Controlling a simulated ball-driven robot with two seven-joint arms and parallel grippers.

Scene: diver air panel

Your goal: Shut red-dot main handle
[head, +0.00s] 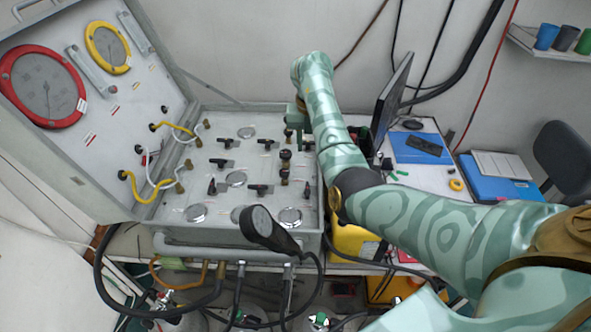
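The grey panel (235,212) lies in an open case and carries several black handles, such as one at the left (222,163), one at the top (268,143) and one low in the middle (260,190). No red dot is clear at this size, so I cannot tell which is the red-dot main handle. My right gripper (297,122) points down over the panel's far right corner, close to a small black fitting. Its fingers are small and partly hidden by my arm, so its opening and any contact are unclear. My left gripper is out of view.
The raised lid holds a red gauge (44,87) and a yellow gauge (108,48). Yellow hoses (135,188) run at the panel's left. A monitor (392,97) and a desk with blue folders (415,148) stand right.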

